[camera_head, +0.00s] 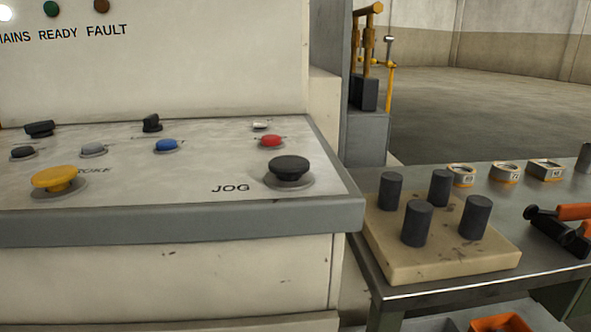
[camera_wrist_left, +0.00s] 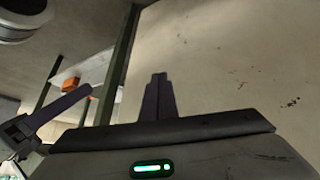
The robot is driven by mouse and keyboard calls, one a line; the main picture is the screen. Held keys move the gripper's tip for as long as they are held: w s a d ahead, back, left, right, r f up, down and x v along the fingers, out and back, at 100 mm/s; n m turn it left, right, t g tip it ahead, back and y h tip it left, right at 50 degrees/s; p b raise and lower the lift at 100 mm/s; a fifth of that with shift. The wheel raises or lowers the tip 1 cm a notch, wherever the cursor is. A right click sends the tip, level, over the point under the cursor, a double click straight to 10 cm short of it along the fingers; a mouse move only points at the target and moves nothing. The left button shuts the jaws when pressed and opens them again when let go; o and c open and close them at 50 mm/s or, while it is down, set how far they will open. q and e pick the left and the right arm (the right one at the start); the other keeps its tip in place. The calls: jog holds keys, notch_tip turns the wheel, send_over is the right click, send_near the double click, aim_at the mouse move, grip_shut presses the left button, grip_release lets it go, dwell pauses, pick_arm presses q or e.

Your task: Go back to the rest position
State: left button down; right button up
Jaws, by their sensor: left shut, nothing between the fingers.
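My left gripper (camera_wrist_left: 158,78) shows only in the left wrist view. Its two dark fingers are together with nothing between them. They stand out in front of a plain pale panel (camera_wrist_left: 220,65), and I cannot tell how far from it. Neither gripper shows in the head view.
The console (camera_head: 130,225) with its yellow knob (camera_head: 58,179) and black JOG knob (camera_head: 289,169) fills the left. At right, a bench (camera_head: 450,292) bears a pale block (camera_head: 440,257) with several dark cylinders, rings, and orange-handled tools (camera_head: 570,214). Open floor (camera_head: 480,110) lies behind.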

pick_arm(q)
jog(key=s+a+r+n+t+y+p, duration=0.1)
jog(key=a+r+p, duration=0.4)
jog(key=r+p, duration=0.8)
jog(key=s+p, duration=0.1)
jog(key=p, duration=0.9)
jog(key=shift+r+t+y, duration=0.4)
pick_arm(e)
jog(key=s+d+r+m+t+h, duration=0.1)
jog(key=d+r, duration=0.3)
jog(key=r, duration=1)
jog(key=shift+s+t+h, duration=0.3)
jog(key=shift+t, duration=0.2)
pick_arm(q)
jog(key=shift+a+f, duration=0.1)
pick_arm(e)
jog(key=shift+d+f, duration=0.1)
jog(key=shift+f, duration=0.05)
